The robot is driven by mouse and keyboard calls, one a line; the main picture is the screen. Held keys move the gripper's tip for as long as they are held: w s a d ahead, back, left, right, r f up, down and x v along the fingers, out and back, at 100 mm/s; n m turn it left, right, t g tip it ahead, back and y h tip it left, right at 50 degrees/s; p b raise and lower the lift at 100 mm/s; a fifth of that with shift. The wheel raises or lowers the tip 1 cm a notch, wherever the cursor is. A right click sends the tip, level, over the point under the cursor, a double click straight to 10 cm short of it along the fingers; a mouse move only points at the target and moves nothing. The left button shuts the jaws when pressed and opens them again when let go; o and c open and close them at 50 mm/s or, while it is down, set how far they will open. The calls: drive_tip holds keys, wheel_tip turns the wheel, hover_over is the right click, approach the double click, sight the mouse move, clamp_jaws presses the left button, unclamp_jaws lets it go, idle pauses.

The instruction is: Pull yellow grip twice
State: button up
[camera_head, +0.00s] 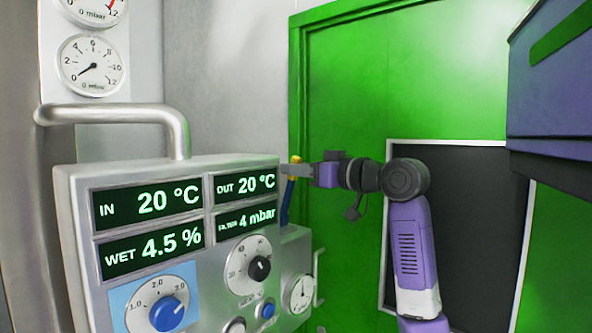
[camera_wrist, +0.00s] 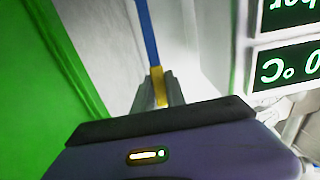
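The yellow grip (camera_head: 295,160) sits at the top end of a blue lever (camera_head: 287,200), at the right side of the grey control panel. My gripper (camera_head: 298,169) reaches it from the right, level with the grip. In the wrist view the yellow grip (camera_wrist: 159,88) fills the gap between the two grey fingers of my gripper (camera_wrist: 159,96), which look shut on it. The blue lever (camera_wrist: 149,35) runs away from the fingers there. The fingers hide part of the grip.
The control panel (camera_head: 75,185) with displays and knobs stands just left of the grip. A green door (camera_head: 345,80) with a dark pane lies behind my arm. A purple box-like unit (camera_head: 550,80) hangs at the upper right. Two pressure gauges are at the upper left.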

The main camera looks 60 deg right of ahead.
drive_tip(key=shift+s+a+f+b, duration=0.2)
drive_tip(key=shift+s+f, duration=0.15)
drive_tip(key=shift+s, duration=0.4)
drive_tip(key=shift+s+a+f+b, duration=0.2)
drive_tip(key=shift+s+f, duration=0.15)
drive_tip(key=shift+s, duration=0.35)
clamp_jaws()
drive_tip(key=shift+s+a+f+b, duration=0.25)
drive_tip(key=shift+s+f+b, duration=0.35)
drive_tip(key=shift+s+f, duration=0.55)
drive_tip(key=shift+r, duration=0.15)
drive_tip(key=shift+s, duration=0.1)
drive_tip(key=shift+s+a+f+b, duration=0.2)
drive_tip(key=shift+s+f+b, duration=0.6)
drive_tip(key=shift+f, duration=0.3)
